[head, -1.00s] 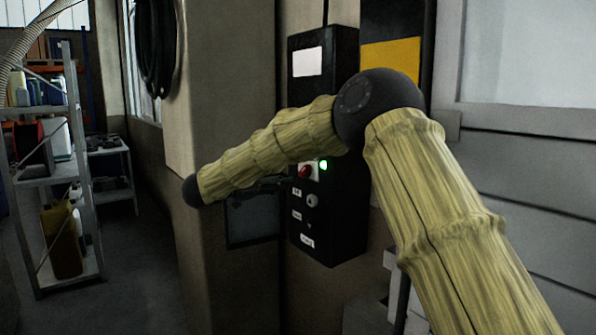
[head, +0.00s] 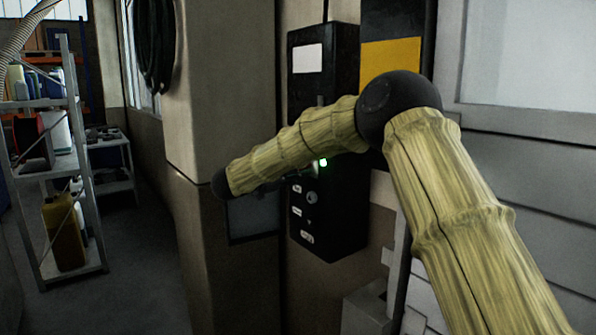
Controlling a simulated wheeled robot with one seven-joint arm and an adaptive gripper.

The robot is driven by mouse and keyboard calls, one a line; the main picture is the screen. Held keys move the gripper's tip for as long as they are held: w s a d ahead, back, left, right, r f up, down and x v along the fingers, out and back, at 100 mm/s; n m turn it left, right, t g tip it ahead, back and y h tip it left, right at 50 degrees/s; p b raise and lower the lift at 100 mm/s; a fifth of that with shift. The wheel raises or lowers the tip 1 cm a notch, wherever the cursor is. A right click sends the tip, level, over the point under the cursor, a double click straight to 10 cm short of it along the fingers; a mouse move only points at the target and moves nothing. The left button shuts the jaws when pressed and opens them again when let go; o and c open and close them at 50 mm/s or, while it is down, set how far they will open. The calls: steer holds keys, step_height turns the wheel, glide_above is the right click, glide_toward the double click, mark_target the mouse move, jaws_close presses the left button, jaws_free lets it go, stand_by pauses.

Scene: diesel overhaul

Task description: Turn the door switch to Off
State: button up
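A black control box (head: 330,225) hangs on the wall at the centre of the head view. On its lower front sits a small grey round knob (head: 312,198), with white labels beside and below it. I cannot read the labels or the knob's setting. A green light (head: 323,162) glows above it, partly covered by my sleeved arm.
A grey panelled door (head: 530,190) with a window is at the right. A beige pillar (head: 220,90) stands left of the box, with a black hose coil (head: 155,45) on it. A shelf (head: 80,150) with containers stands at far left, with clear floor before the pillar.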

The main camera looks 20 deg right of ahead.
jaws_close()
steer(key=shift+w+a+n+p, duration=0.1)
steer(key=shift+w+n+p, duration=0.1)
steer(key=shift+n+p, duration=3.75)
steer(key=shift+w+a+n+p, duration=0.15)
steer(key=shift+n+p, duration=2.85)
steer(key=shift+n, duration=1.85)
steer(key=shift+d, duration=0.1)
steer(key=shift+f, duration=0.1)
steer(key=shift+o, duration=2.4)
jaws_free()
